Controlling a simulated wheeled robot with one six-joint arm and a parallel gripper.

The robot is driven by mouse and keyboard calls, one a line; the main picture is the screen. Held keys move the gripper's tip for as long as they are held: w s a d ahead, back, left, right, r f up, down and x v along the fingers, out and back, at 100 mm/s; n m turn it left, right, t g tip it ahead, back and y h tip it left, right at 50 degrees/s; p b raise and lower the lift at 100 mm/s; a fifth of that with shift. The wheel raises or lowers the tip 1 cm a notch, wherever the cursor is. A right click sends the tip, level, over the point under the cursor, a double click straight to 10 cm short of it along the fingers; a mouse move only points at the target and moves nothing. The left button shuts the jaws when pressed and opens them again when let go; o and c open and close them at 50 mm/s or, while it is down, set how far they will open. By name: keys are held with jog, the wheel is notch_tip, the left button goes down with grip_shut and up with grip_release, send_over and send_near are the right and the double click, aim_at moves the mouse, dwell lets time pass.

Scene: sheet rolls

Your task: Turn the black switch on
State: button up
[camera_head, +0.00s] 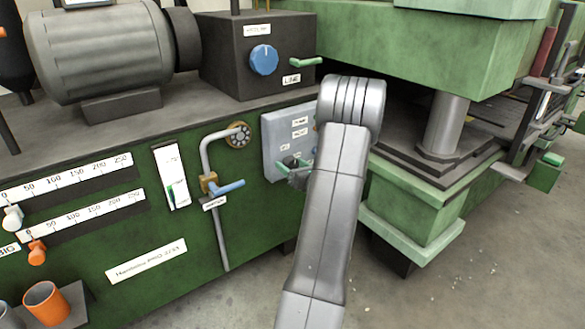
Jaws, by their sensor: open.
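A pale blue-grey control box (272,137) with several white labels is fixed to the green machine's front. A small black switch (290,160) shows low on it, close to the left side of my arm. My grey arm rises from the bottom and covers the right part of the box. My gripper (294,169) is largely hidden behind the arm; small grey-green pieces at the switch look like its fingertips. It is open and very near the switch, but contact cannot be judged. The switch's exact position is too small to read.
A brass valve with a blue handle (228,187) and bent pipe sits left of the box. Above are a dark box with a blue knob (264,60) and green lever (305,62). A green press (410,220) stands right. Open floor (470,285) lies at lower right.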

jog(key=c, duration=1)
jog(key=shift+p, duration=0.35)
jog(key=shift+r+m+p, duration=0.25)
jog(key=shift+m+p, duration=0.75)
jog(key=shift+p, duration=0.15)
jog(key=m+p, duration=0.4)
jog(key=p, duration=0.1)
jog(key=m+p, duration=0.4)
jog(key=shift+m+p, duration=0.35)
jog(key=shift+m, duration=0.05)
jog(key=shift+f+m+p, duration=0.15)
jog(key=shift+m+p, duration=1.05)
jog(key=shift+m, duration=0.7)
